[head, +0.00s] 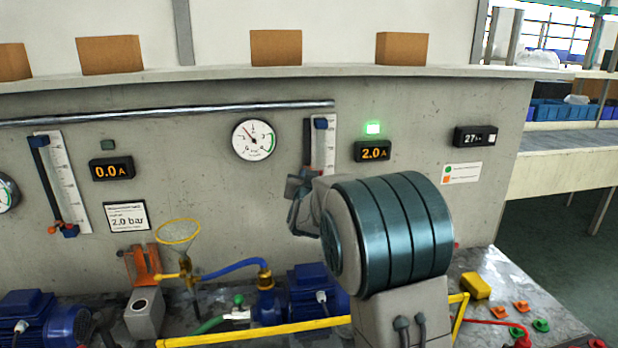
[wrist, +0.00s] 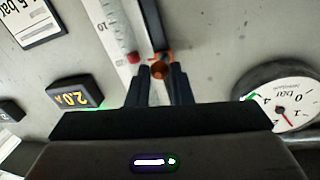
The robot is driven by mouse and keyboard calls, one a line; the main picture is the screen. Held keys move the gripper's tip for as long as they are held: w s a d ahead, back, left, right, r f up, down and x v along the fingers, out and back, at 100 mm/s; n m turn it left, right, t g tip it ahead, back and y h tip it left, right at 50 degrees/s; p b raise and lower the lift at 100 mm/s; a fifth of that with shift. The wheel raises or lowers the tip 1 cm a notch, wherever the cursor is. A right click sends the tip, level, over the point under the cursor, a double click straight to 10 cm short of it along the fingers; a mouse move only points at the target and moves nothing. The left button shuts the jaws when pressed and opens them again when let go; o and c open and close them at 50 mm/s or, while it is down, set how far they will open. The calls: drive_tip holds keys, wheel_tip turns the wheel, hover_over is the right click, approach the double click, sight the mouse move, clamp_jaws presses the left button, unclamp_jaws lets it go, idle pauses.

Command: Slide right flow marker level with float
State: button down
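The right flow gauge (head: 330,130) hangs on the wall, its lower part hidden behind my arm in the head view. In the wrist view, which is upside down, its white scale (wrist: 101,30) runs beside a dark rail. A small red float (wrist: 134,57) shows at the scale's edge. The orange right flow marker (wrist: 158,70) sits by the rail, close beside the float. I cannot tell whether the two are exactly level. My gripper (wrist: 159,73) has its dark fingers on both sides of the marker, nearly closed, with the marker filling the gap. The head view hides the fingertips.
A left flow gauge (head: 66,180) is on the wall. A round pressure dial (head: 254,140) and a 2.0 A readout (head: 373,152) flank the right gauge. Below are a blue pump (head: 312,290), a yellow rail (head: 260,331) and a funnel (head: 178,232).

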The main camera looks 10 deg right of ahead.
drive_tip(key=shift+f+b, duration=0.35)
drive_tip(key=shift+b, duration=0.7)
drive_tip(key=c, duration=1.3)
unclamp_jaws()
drive_tip(key=shift+s, duration=0.15)
drive_tip(key=s+a+b, duration=0.2)
drive_tip(key=s, duration=1.1)
drive_tip(key=shift+s+a, duration=0.15)
drive_tip(key=shift+a, duration=0.2)
drive_tip(key=shift+r, duration=0.15)
